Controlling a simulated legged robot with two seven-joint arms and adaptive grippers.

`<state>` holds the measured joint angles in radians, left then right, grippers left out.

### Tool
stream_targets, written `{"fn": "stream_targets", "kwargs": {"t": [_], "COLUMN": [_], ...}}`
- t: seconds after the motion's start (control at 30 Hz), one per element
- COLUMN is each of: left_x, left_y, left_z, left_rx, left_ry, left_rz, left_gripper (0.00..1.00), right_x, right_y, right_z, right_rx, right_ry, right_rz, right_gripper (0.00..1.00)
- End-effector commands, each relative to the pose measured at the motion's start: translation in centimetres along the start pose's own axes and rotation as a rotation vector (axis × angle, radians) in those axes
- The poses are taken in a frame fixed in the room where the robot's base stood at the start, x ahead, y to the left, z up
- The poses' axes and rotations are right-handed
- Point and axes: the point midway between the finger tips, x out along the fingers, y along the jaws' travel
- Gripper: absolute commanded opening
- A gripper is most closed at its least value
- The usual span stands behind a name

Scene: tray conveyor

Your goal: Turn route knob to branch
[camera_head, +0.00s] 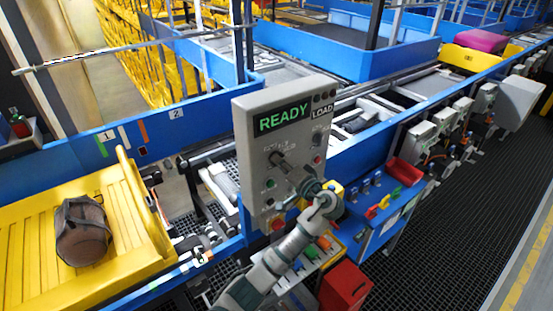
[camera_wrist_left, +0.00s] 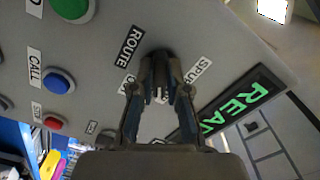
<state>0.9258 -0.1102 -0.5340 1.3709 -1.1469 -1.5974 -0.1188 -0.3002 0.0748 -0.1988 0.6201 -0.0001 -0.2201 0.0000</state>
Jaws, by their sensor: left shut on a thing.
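The grey control panel (camera_head: 243,120) stands upright in the middle of the head view, with a lit green READY display (camera_head: 283,116) and a LOAD label. My left gripper (camera_head: 282,162) reaches it from below right, its fingers at the panel face. In the left wrist view my left gripper (camera_wrist_left: 160,92) is shut on the dark route knob (camera_wrist_left: 158,58), below the ROUTE label (camera_wrist_left: 130,46). A SPUR label (camera_wrist_left: 197,76) lies to the right of the knob. Another label to the left is partly hidden by a finger. The knob's pointing direction is hidden.
In the wrist view a blue CALL button (camera_wrist_left: 60,80), a green button (camera_wrist_left: 72,6) and a red button (camera_wrist_left: 53,121) are close by. A red bin (camera_head: 345,287) stands below.

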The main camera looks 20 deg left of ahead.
Motion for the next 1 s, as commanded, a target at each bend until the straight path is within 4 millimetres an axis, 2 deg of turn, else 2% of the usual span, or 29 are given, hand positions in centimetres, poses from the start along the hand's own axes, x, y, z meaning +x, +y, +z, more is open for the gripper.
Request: {"fn": "stream_targets", "kwargs": {"t": [0.03, 0.2, 0.5, 1.0], "left_x": [-0.5, -0.5, -0.6, -0.5], "left_y": [-0.2, -0.1, 0.2, 0.5], "left_z": [-0.6, -0.6, -0.6, -0.4], "left_rx": [0.035, 0.157, 0.298, 0.341], "left_ry": [0.014, 0.015, 0.015, 0.014], "left_rz": [0.004, 0.004, 0.004, 0.006], "left_gripper": [0.00, 0.00, 0.00, 0.00], "right_x": [-0.7, -1.8, -2.9, -3.2], "right_y": [-0.2, -0.2, 0.3, 0.7], "right_z": [-0.1, -0.3, -0.3, -0.3], "right_rx": [0.000, -0.001, -0.003, -0.005], "right_ry": [0.001, 0.001, 0.001, 0.000], "right_rz": [-0.002, -0.003, 0.003, 0.007], "right_gripper": [0.40, 0.40, 0.40, 0.40]}}
